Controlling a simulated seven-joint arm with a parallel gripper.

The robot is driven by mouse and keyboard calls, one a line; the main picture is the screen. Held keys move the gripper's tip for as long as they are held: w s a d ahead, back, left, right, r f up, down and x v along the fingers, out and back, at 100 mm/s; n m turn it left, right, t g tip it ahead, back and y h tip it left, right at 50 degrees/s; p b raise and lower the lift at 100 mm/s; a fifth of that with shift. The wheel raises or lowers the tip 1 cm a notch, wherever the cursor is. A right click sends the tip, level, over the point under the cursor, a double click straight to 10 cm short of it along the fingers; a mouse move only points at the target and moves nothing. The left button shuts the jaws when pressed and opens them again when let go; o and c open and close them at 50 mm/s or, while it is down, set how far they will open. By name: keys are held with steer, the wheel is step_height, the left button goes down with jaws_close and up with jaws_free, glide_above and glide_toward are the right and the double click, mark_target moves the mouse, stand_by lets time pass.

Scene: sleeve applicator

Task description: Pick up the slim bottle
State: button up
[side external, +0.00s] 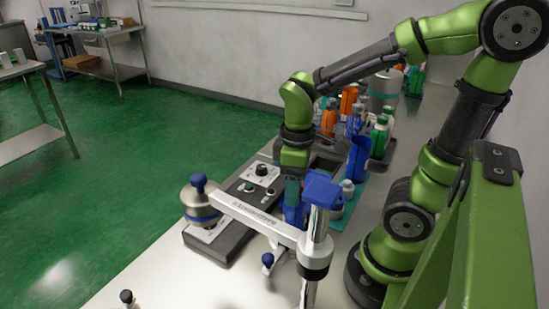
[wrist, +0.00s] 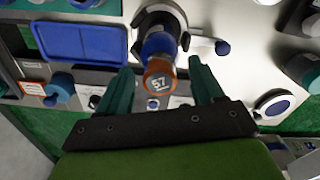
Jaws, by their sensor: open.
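My gripper (wrist: 160,68) is open in the wrist view, with one teal finger on each side of an upright item (wrist: 160,78) with an orange top marked "57" and a blue part behind it. This item lies between the fingers in the picture; I cannot tell whether it is the slim bottle or how far below the fingertips it is. In the side external view my gripper (side external: 291,187) points down behind the applicator's arm, and a blue item (side external: 294,213) shows partly below it. The fingertips are hidden there.
The applicator (side external: 250,215) with its chrome post and blue cap (side external: 322,190) stands in front of my gripper. A blue bin (side external: 359,158), orange bottles (side external: 329,120) and green bottles (side external: 379,138) crowd the bench behind. The bench's near part (side external: 150,275) is mostly clear.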

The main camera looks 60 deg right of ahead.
steer(key=shift+f, duration=0.4)
steer(key=shift+c, duration=0.3)
jaws_close()
